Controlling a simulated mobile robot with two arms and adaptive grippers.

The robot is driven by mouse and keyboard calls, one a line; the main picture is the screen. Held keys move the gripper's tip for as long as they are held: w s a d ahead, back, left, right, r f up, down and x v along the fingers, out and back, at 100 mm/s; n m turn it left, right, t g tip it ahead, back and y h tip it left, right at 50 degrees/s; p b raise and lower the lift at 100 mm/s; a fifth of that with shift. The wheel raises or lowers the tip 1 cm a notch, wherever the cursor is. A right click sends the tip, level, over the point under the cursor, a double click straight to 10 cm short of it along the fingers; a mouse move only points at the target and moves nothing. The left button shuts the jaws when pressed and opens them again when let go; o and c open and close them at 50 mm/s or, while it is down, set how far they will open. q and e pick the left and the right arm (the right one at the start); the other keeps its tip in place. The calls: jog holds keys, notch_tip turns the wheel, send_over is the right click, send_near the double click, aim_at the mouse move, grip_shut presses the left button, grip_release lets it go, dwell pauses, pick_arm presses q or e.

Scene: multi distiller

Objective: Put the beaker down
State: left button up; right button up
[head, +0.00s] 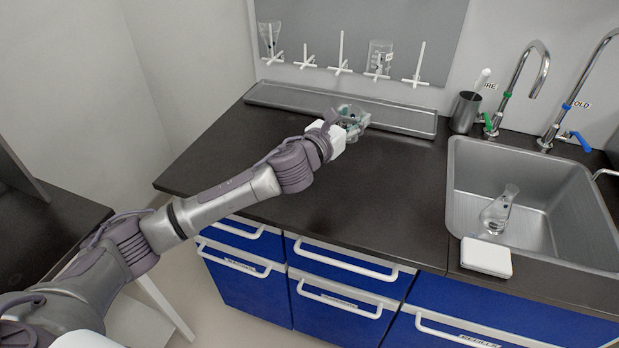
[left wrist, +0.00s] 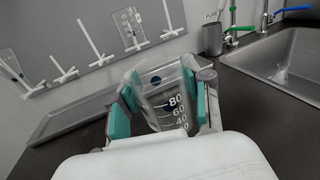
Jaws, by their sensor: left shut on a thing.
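My left gripper (head: 347,121) is out over the dark countertop (head: 390,185), near the front edge of the metal drip tray. In the left wrist view my left gripper (left wrist: 162,105) is shut on a clear beaker (left wrist: 165,95) with white volume marks, its teal finger pads on either side. The beaker looks tilted in that view. Its base is hidden, so I cannot tell whether it touches the counter. In the head view the gripper and wrist mostly cover the beaker. My right gripper is not in view.
A metal drip tray (head: 290,99) lies along the wall under a peg rack (head: 350,40) holding glassware. At right is a sink (head: 465,200) with an Erlenmeyer flask (head: 497,213), a white box (head: 486,257) on its front edge, taps and a dark cup (head: 464,112). The counter's middle is clear.

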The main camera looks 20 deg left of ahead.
pick_arm(q)
jog(key=shift+w+a, duration=0.75)
jog(key=shift+w, duration=0.05)
jog(key=a+f, duration=0.2)
jog(key=a, duration=0.1)
jog(key=a+f, duration=0.2)
jog(key=a, duration=0.2)
jog(key=s+a+f+b, duration=0.1)
jog(key=a+f, duration=0.1)
jog(key=a, duration=0.1)
jog(key=shift+a+f, duration=0.1)
jog(key=shift+a, duration=0.25)
jog(key=shift+s+a+f, duration=0.1)
jog(key=shift+a+f, duration=0.05)
jog(key=shift+f+b, duration=0.35)
jog(key=shift+f, duration=1.6)
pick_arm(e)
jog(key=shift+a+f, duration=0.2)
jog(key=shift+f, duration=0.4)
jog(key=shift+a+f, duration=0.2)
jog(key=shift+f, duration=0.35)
pick_arm(q)
jog(key=shift+f, duration=0.1)
jog(key=o, duration=1.1)
jog(key=shift+c, duration=0.2)
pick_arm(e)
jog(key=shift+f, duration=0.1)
